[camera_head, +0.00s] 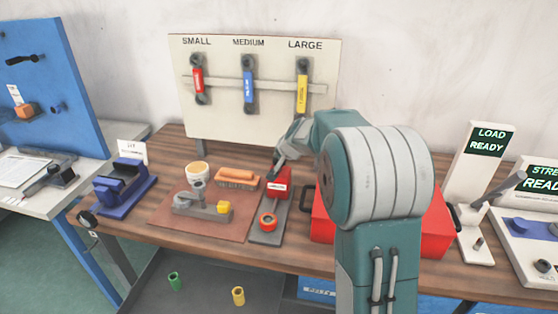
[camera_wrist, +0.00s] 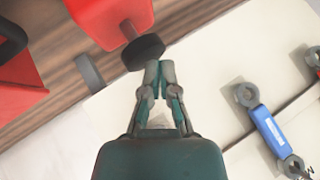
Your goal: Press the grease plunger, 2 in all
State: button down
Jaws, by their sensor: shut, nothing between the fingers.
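The red grease dispenser (camera_head: 277,193) stands on a grey base on the wooden bench, with a pale label on its front. In the wrist view the red dispenser body (camera_wrist: 105,18) fills the top, and its plunger (camera_wrist: 144,50) ends in a round black knob. My gripper (camera_wrist: 160,68) is shut and empty, with its fingertips right beside the knob's edge; I cannot tell whether they touch it. In the head view my gripper (camera_head: 278,163) is just above the dispenser and hides most of the plunger.
An orange-red ring (camera_head: 268,220) sits on the front of the dispenser's base. A brown mat (camera_head: 165,215) with a cup, brush and grey fixture lies to the left. A red box (camera_head: 322,222) stands close on the right, partly behind my arm. A tool board (camera_head: 225,125) rises behind.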

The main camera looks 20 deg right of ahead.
jog(key=shift+f, duration=1.05)
dwell(0.9)
jog(key=shift+r, duration=1.6)
jog(key=shift+r, duration=2.5)
